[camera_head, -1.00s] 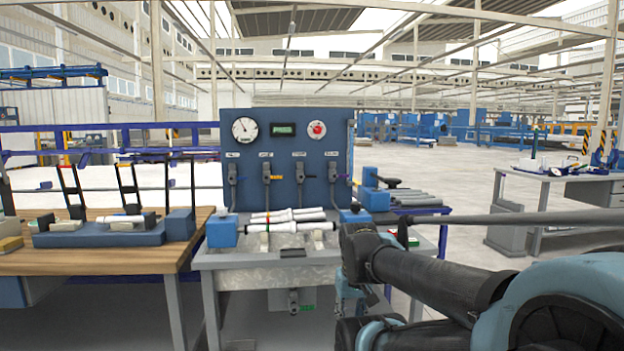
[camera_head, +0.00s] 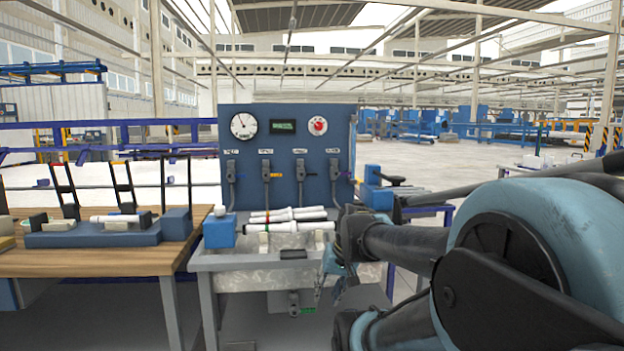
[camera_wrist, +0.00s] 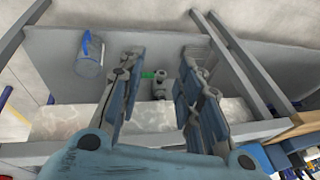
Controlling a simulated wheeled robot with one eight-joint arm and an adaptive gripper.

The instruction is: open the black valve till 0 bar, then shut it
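A blue test panel (camera_head: 265,140) stands behind the bench with a row of dark valves. The valve with a dark handle (camera_head: 300,178) is third from the left. Another dark valve (camera_head: 294,303) with a green tag sits below the bench top. It also shows in the wrist view (camera_wrist: 159,86), in the gap between my fingers but beyond them. A round gauge (camera_head: 244,126) and a small green display (camera_head: 283,127) are on the panel; their readings are too small to read. My gripper (camera_head: 332,285) is open and empty in front of the bench's right side.
White pipes (camera_head: 288,215) lie on the metal bench (camera_head: 230,262). A red emergency button (camera_head: 318,126) is on the panel. A wooden table (camera_head: 100,262) with a blue fixture stands at the left. A blue cylindrical thing (camera_wrist: 88,56) shows in the wrist view.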

